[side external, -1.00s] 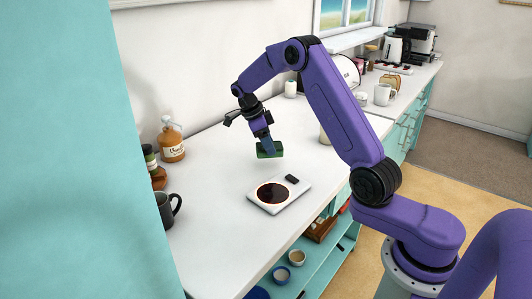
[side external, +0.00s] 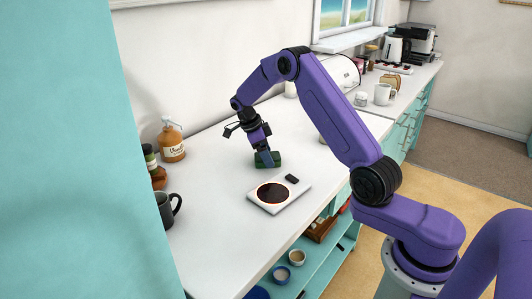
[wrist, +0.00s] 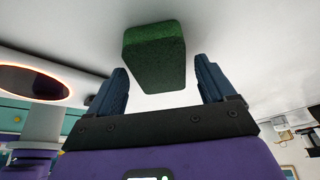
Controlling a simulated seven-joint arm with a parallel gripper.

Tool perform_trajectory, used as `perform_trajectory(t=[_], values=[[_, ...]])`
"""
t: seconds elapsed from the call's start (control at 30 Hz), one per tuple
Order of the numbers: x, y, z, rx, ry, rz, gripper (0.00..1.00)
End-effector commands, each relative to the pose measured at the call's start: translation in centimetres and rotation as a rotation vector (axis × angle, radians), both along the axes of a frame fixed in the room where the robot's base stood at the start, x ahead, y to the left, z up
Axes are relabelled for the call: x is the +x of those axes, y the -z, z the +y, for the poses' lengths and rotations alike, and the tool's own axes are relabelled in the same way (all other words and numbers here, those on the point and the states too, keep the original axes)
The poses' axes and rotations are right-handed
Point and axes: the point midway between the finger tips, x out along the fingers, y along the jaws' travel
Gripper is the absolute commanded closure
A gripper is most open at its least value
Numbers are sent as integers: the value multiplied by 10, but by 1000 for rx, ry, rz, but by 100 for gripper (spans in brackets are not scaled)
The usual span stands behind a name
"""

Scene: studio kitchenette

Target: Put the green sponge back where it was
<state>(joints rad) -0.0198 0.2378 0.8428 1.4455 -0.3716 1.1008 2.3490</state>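The green sponge (side external: 273,160) is on the white counter, behind the hotplate in the side view. In the wrist view the sponge (wrist: 154,55) lies ahead of and between my fingers, with narrow gaps showing on both sides. My gripper (side external: 264,153) points down at the sponge, its fingertips close to it. In the wrist view my gripper (wrist: 161,75) looks open, its two blue fingers spread apart. The fingers hide part of the sponge in the side view.
A white hotplate (side external: 297,193) with a dark round plate stands just in front of the sponge. A dark mug (side external: 166,210) and an amber bottle (side external: 172,142) stand to the left. The counter (side external: 215,185) between them is clear.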

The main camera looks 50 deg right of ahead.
Motion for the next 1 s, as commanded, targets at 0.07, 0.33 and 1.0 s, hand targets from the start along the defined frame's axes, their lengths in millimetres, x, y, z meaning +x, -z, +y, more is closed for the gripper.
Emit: perform_trajectory(t=[0.07,0.33,1.0], values=[[0,0,0,0,0,0,17],[0,-3,0,0,0,0,17],[30,-103,30,0,-2,-3,17]])
